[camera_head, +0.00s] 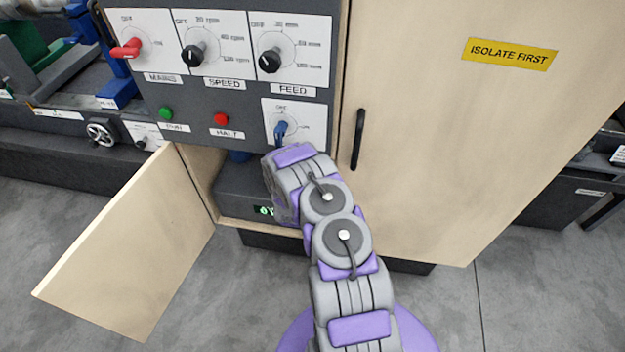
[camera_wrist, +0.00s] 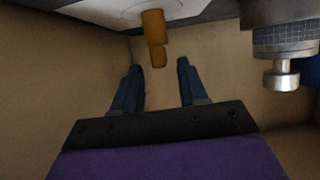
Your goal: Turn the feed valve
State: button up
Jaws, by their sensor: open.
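In the wrist view, my gripper (camera_wrist: 160,66) is open, its two blue fingers apart and pointing into a beige-walled space. An orange handle (camera_wrist: 153,25) hangs from a pale round plate (camera_wrist: 150,6) at the top. Its lower end appears between the fingertips, with a gap on both sides; I cannot tell how deep it sits.
A metal fitting (camera_wrist: 282,45) hangs to the right in the wrist view. In the head view, an open door (camera_head: 130,245) stands at lower left and a closed door (camera_head: 430,150) at right. A grey panel (camera_head: 190,115) with knobs is above. Floor is clear in front.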

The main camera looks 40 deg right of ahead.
jog(key=x, duration=0.2)
jog(key=shift+d+f+b, duration=0.3)
jog(key=shift+d+f, duration=0.05)
jog(key=shift+w+d, duration=0.1)
jog(key=shift+w, duration=0.45)
jog(key=shift+d+f, duration=0.15)
jog(key=shift+d, duration=0.15)
jog(key=c, duration=0.4)
jog(key=shift+a, duration=0.15)
grip_shut()
